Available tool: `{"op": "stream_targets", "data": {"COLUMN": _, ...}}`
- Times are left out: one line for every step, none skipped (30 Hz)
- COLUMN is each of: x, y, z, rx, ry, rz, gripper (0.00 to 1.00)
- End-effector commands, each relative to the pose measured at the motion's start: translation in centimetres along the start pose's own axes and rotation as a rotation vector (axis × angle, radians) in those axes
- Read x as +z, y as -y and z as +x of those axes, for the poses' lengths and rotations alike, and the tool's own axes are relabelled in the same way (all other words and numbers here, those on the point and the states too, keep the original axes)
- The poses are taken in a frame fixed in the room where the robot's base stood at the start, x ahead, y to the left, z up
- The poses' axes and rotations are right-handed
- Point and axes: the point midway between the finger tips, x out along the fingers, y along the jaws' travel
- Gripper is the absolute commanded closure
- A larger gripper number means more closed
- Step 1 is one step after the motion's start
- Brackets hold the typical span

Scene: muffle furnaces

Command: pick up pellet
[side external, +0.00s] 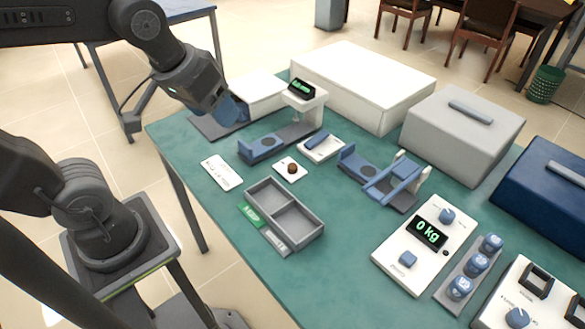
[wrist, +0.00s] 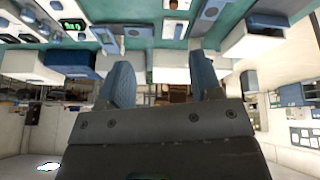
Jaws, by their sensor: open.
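A small brown round pellet (side external: 292,168) sits on a small white square plate (side external: 284,174) on the green table, in the side external view. My gripper (side external: 234,110) is above the table's back left part, up and to the left of the pellet in the picture, well apart from it. Its blue fingers partly show there. In the wrist view my gripper (wrist: 163,78) has its two blue fingers spread wide with nothing between them.
A grey two-compartment tray (side external: 284,217) stands in front of the pellet. A white card (side external: 222,172) lies to its left. Blue-and-grey devices (side external: 262,148) stand behind it, with a large white box (side external: 362,85) farther back. A scale (side external: 425,245) reading 0 kg is at right.

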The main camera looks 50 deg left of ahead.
Motion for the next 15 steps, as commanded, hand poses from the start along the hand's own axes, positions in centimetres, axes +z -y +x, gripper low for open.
{"op": "stream_targets", "data": {"x": -1.4, "y": -0.1, "z": 0.9, "rx": -0.013, "ry": 0.035, "rz": -0.095, "gripper": 0.41}}
{"op": "stream_targets", "data": {"x": -2.2, "y": -0.2, "z": 1.4, "rx": -0.021, "ry": 0.053, "rz": -0.158, "gripper": 0.41}}
{"op": "stream_targets", "data": {"x": -3.3, "y": -0.2, "z": 2.2, "rx": -0.033, "ry": 0.074, "rz": -0.244, "gripper": 0.41}}
{"op": "stream_targets", "data": {"x": -4.1, "y": -0.2, "z": 2.8, "rx": -0.043, "ry": 0.089, "rz": -0.308, "gripper": 0.41}}
{"op": "stream_targets", "data": {"x": -4.9, "y": -0.3, "z": 3.5, "rx": -0.054, "ry": 0.104, "rz": -0.372, "gripper": 0.41}}
{"op": "stream_targets", "data": {"x": -5.9, "y": -0.3, "z": 4.5, "rx": -0.070, "ry": 0.123, "rz": -0.459, "gripper": 0.41}}
{"op": "stream_targets", "data": {"x": -6.6, "y": -0.2, "z": 5.3, "rx": -0.083, "ry": 0.137, "rz": -0.523, "gripper": 0.41}}
{"op": "stream_targets", "data": {"x": -7.3, "y": -0.2, "z": 6.1, "rx": -0.097, "ry": 0.149, "rz": -0.587, "gripper": 0.41}}
{"op": "stream_targets", "data": {"x": -8.2, "y": -0.2, "z": 7.3, "rx": -0.116, "ry": 0.166, "rz": -0.671, "gripper": 0.41}}
{"op": "stream_targets", "data": {"x": -8.8, "y": -0.1, "z": 8.3, "rx": -0.133, "ry": 0.179, "rz": -0.735, "gripper": 0.41}}
{"op": "stream_targets", "data": {"x": -9.4, "y": 0.0, "z": 9.3, "rx": -0.150, "ry": 0.190, "rz": -0.799, "gripper": 0.41}}
{"op": "stream_targets", "data": {"x": -10.1, "y": 0.1, "z": 10.7, "rx": -0.174, "ry": 0.204, "rz": -0.885, "gripper": 0.41}}
{"op": "stream_targets", "data": {"x": -10.6, "y": 0.2, "z": 11.7, "rx": -0.192, "ry": 0.213, "rz": -0.947, "gripper": 0.41}}
{"op": "stream_targets", "data": {"x": -11.1, "y": 0.3, "z": 12.8, "rx": -0.212, "ry": 0.223, "rz": -1.008, "gripper": 0.41}}
{"op": "stream_targets", "data": {"x": -11.6, "y": 0.5, "z": 14.3, "rx": -0.237, "ry": 0.233, "rz": -1.087, "gripper": 0.41}}
